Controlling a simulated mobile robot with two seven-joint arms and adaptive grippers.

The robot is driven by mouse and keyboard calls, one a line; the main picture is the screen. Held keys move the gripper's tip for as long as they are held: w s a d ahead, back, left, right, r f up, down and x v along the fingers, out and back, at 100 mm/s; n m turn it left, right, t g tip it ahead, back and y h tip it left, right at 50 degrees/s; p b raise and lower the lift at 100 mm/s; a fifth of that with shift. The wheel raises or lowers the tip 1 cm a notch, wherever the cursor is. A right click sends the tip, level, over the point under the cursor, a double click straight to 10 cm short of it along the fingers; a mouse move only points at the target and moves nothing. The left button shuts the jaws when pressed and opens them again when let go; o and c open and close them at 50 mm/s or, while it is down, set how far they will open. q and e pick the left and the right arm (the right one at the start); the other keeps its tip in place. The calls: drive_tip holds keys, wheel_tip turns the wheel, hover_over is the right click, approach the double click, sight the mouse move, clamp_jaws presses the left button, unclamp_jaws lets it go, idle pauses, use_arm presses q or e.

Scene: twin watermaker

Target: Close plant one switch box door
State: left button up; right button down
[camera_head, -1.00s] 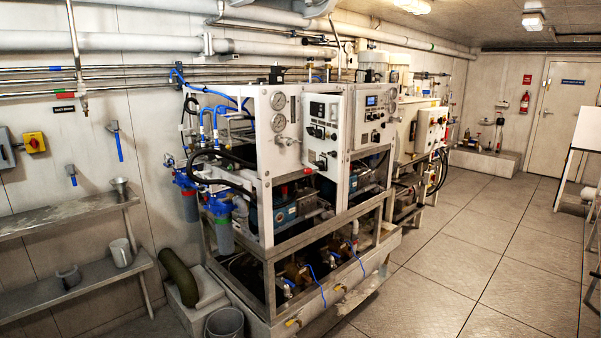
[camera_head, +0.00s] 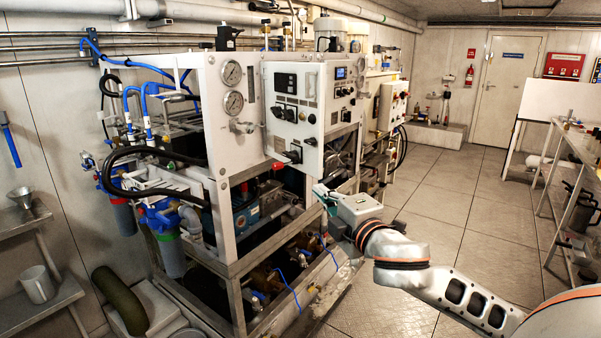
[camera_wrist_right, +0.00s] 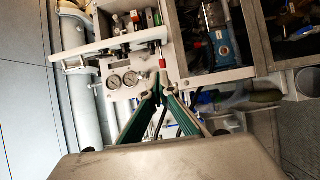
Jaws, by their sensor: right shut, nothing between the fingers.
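The plant one switch box (camera_head: 292,105) is a white panel with black switches, beside the gauge panel (camera_head: 232,95). Its front face stands out at an angle to the gauge panel; how far its door is ajar I cannot tell. In the wrist view a long white edge (camera_wrist_right: 105,47) runs beside several switches, with the gauges (camera_wrist_right: 122,80) near it. My right gripper (camera_head: 322,190) is below and right of the switch box, apart from it. In the wrist view its green-lined fingers (camera_wrist_right: 161,80) meet at the tips, empty. My left gripper is not in view.
A metal frame with pumps and hoses (camera_head: 260,275) stands below the panels. A second panel with a blue display (camera_head: 341,73) is just behind the box. Open tiled floor (camera_head: 450,240) lies to the right, with a shelf table (camera_head: 575,150) at the far right.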

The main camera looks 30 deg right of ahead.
sight(318, 174)
drive_tip(key=w+d, duration=0.1)
drive_tip(key=w, duration=0.2)
drive_tip(key=w+d, duration=0.1)
drive_tip(key=w, duration=0.2)
drive_tip(key=w+d, duration=0.2)
drive_tip(key=w, duration=0.1)
drive_tip(key=shift+w+d+f+b, duration=0.1)
drive_tip(key=shift+w+b, duration=0.2)
drive_tip(key=shift+b, duration=0.1)
drive_tip(key=shift+w+d, duration=0.1)
drive_tip(key=shift+d, duration=0.45)
drive_tip(key=shift+d, duration=0.15)
